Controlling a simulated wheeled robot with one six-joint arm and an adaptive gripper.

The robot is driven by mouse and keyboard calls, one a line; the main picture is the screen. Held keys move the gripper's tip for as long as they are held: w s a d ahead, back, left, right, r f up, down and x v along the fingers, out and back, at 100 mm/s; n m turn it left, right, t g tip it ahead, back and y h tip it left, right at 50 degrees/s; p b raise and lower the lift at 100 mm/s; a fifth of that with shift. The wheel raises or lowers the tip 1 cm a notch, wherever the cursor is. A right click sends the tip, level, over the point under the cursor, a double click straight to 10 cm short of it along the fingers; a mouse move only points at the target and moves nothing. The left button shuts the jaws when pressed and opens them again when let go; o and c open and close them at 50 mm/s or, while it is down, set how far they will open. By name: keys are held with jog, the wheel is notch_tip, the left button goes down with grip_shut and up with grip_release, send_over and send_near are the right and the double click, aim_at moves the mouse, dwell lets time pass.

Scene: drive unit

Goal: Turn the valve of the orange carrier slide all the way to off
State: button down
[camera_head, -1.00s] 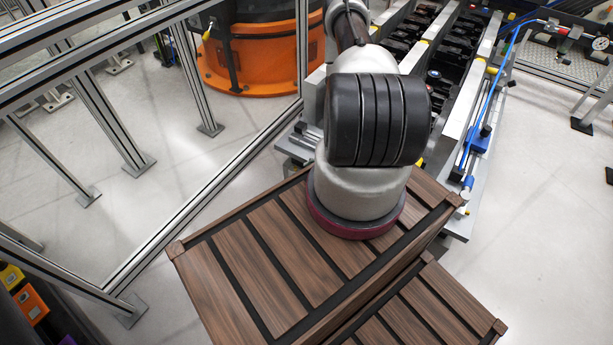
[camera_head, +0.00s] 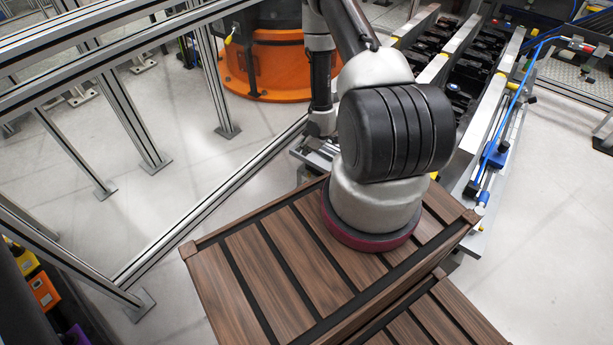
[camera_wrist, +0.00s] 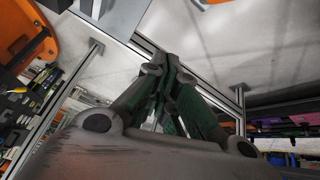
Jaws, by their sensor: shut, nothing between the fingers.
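I cannot make out the valve of the orange carrier slide in either view. In the head view, a rail (camera_head: 505,140) with a blue block and blue hose runs along the right, but I cannot tell whether it is that slide. My gripper (camera_wrist: 166,72) shows in the wrist view, its green-grey fingers together and empty. It is apart from any object, with pale floor and metal frame bars behind it. In the head view my gripper is hidden; my arm rises from the brown slatted top and reaches toward the back.
Aluminium frame posts (camera_head: 124,95) stand on the left. A round orange base (camera_head: 265,68) is behind them. A conveyor with dark carriers (camera_head: 478,60) lies behind my arm. A red-tipped fitting (camera_head: 578,45) is at the upper right. Pale floor is open at right.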

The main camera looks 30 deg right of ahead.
jog(key=f+m, duration=0.2)
jog(key=f, duration=0.2)
jog(key=s+f+m+g, duration=0.1)
jog(key=f+m, duration=0.1)
jog(key=f, duration=0.2)
jog(key=s+a+f+m, duration=0.1)
jog(key=f+m, duration=0.1)
jog(key=f, duration=0.2)
jog(key=shift+f+m+g+h, duration=0.3)
jog(key=shift+f+m, duration=0.1)
jog(key=shift+d, duration=0.1)
jog(key=shift+s+d+t, duration=0.1)
jog(key=shift+s+t, duration=0.25)
jog(key=shift+t, duration=0.05)
